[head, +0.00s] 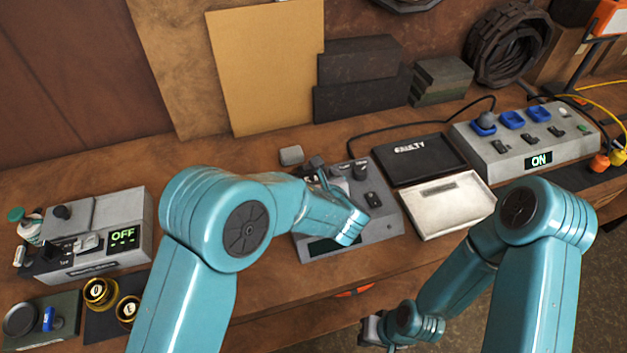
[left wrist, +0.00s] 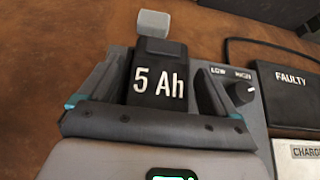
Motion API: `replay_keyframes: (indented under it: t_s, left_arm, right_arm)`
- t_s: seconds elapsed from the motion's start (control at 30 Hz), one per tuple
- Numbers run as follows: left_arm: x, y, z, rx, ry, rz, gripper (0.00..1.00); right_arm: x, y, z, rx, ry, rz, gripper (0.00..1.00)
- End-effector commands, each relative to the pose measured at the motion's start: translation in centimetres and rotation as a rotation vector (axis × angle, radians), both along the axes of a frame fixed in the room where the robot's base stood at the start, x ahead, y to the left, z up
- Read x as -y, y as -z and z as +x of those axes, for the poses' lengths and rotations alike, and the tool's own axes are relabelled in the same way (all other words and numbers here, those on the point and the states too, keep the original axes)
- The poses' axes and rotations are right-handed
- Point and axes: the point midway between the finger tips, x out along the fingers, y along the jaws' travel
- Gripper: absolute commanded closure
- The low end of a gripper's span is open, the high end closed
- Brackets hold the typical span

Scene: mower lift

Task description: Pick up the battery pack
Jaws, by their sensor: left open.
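The battery pack (left wrist: 158,85) is a black block marked "5 Ah" in white. In the left wrist view it stands between the two fingers of my open left gripper (left wrist: 155,88). A gap shows on its right side; whether the left finger touches it I cannot tell. In the head view my left gripper (head: 325,172) is over the left part of the grey panel (head: 373,235) in the middle of the bench, and my wrist mostly hides the pack. My right gripper (head: 372,328) is low at the front of the bench, its jaws unclear.
A small grey block (head: 291,155) lies just behind the pack. A panel knob (left wrist: 240,93) stands close right of the gripper. A black "FAULTY" tray (head: 420,160) and a pale tray (head: 450,205) lie to the right. An "OFF" unit (head: 118,222) stands left, an "ON" unit (head: 520,140) far right.

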Motion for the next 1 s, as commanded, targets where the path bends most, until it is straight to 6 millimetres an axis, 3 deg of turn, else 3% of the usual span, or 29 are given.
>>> replay_keyframes:
  t_s: [0.27, 0.37, 0.5, 0.57, 0.83, 1.0]
  left_arm:
    - [-0.1, 0.1, -0.1, 0.001, 0.001, -0.002, 0.08]
    - [-0.1, 0.1, -0.2, 0.001, 0.002, -0.002, 0.34]
    - [-0.1, 0.1, -0.3, 0.000, 0.003, -0.001, 0.80]
    - [-0.1, 0.0, -0.2, 0.003, 0.002, -0.002, 0.91]
    - [-0.1, -0.3, -0.1, 0.004, 0.002, -0.001, 0.91]
    - [0.0, -2.2, 0.0, 0.008, 0.001, -0.004, 0.91]
  right_arm:
    - [0.0, 0.0, 0.0, 0.000, 0.000, 0.000, 1.00]
    - [0.0, 0.0, 0.0, 0.000, 0.000, 0.000, 1.00]
    - [0.0, 0.0, 0.0, 0.000, 0.000, 0.000, 1.00]
    - [0.0, 0.0, 0.0, 0.000, 0.000, 0.000, 1.00]
    - [0.0, 0.1, 0.0, 0.000, 0.000, 0.000, 1.00]
    - [0.0, 0.3, 0.0, 0.000, 0.000, 0.000, 1.00]
